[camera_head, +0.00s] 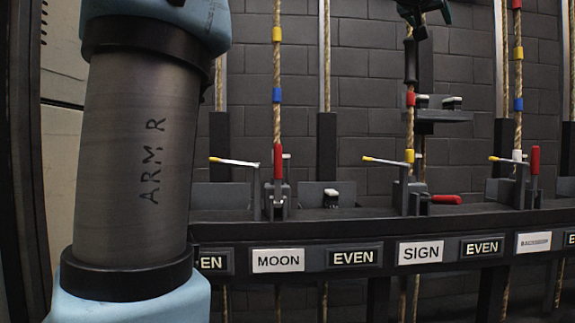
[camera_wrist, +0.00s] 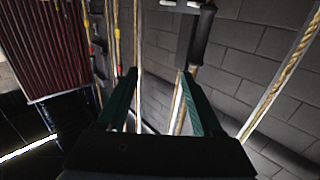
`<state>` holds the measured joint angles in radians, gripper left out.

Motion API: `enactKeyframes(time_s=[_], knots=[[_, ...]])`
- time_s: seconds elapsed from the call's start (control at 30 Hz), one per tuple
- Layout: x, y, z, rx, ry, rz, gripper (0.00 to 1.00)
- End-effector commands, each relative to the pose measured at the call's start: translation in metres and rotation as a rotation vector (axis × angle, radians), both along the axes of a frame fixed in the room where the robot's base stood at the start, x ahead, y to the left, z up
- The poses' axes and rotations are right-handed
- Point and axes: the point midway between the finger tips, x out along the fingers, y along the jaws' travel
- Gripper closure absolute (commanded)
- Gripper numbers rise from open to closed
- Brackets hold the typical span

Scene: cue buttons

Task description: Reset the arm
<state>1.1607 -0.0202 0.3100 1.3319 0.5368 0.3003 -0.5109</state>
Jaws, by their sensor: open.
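My arm fills the left of the head view, with a grey link marked "ARM R" between blue joints. My gripper (camera_head: 424,10) shows only in part at the top edge of the head view, dark with green parts, high above the rail. In the wrist view my gripper (camera_wrist: 158,74) has two green fingers spread apart, with nothing held between them. A dark bracket (camera_wrist: 187,35) and ropes show beyond the fingers. Whether a finger touches any of them cannot be told.
A dark rail (camera_head: 330,216) crosses the head view, with labels such as the MOON label (camera_head: 278,260) and SIGN label (camera_head: 420,252). Ropes (camera_head: 277,65) with coloured bands hang before a grey block wall (camera_head: 365,65). A red curtain (camera_wrist: 42,50) hangs at left.

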Motion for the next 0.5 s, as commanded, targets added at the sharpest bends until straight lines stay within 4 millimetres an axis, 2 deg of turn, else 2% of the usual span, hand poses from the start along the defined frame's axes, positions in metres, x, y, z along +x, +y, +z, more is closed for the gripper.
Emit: enactKeyframes(time_s=[0.27, 0.37, 0.5], knots=[[0.021, 0.01, -0.039, 0.056, 0.052, 0.036, 0.32], [0.03, 0.016, -0.058, 0.081, 0.079, 0.053, 0.32], [0.046, 0.029, -0.093, 0.128, 0.13, 0.084, 0.32]])
